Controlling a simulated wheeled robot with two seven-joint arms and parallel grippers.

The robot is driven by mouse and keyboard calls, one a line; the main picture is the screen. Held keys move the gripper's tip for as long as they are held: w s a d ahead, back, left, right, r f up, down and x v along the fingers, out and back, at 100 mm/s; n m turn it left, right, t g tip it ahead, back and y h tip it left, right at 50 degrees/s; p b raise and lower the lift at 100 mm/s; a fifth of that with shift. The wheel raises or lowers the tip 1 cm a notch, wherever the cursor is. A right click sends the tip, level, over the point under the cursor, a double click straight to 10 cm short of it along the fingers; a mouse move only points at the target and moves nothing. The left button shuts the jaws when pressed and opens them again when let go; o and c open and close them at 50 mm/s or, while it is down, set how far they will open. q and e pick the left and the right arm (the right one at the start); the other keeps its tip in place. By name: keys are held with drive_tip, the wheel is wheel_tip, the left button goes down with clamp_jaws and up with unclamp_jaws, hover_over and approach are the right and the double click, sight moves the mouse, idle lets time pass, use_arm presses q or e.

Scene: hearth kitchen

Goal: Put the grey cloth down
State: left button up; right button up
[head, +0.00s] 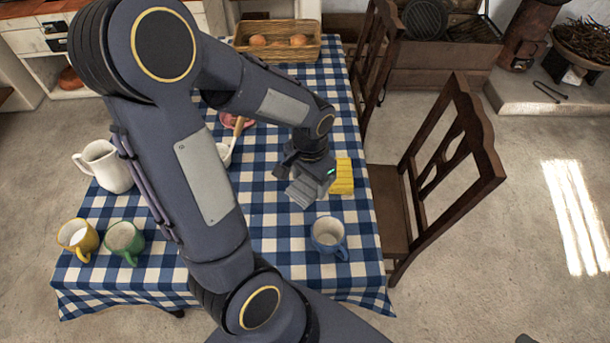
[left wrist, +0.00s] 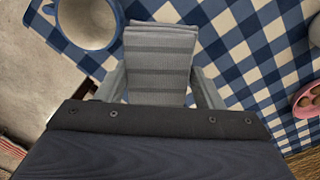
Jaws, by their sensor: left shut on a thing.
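The grey cloth (head: 301,194), folded with darker stripes, is held in my left gripper (head: 312,184) over the right part of the checked table. In the left wrist view the cloth (left wrist: 160,65) sits between the two fingers (left wrist: 165,88), which are closed on it. I cannot tell whether its lower edge touches the tablecloth. A yellow folded cloth or sponge (head: 342,176) lies just right of the gripper. My right gripper is not in view.
A blue mug (head: 328,236) stands close in front of the grey cloth. A white jug (head: 104,167), a yellow mug (head: 78,238) and a green mug (head: 124,240) stand left. A bread basket (head: 277,41) is at the back. A wooden chair (head: 440,170) flanks the right edge.

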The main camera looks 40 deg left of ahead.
use_arm(q)
drive_tip(key=w+a+f, duration=0.3)
drive_tip(key=w+a+f+p, duration=0.1)
drive_tip(key=w+a+f, duration=0.2)
drive_tip(key=a+f, duration=0.1)
drive_tip(key=shift+w+f, duration=0.15)
drive_tip(key=shift+w, duration=0.2)
drive_tip(key=shift+w+a+f, duration=0.2)
drive_tip(key=shift+w+f, duration=0.05)
drive_tip(key=shift+f, duration=0.2)
wheel_tip(320, 180, down, 3)
drive_tip(key=shift+w+a+f, duration=0.1)
drive_tip(key=shift+w+f, duration=0.05)
drive_tip(key=shift+f, duration=0.05)
drive_tip(key=shift+f, duration=0.1)
drive_tip(key=o, duration=0.6)
drive_tip(key=shift+c, duration=0.2)
drive_tip(key=o, duration=0.5)
drive_tip(key=shift+c, duration=0.2)
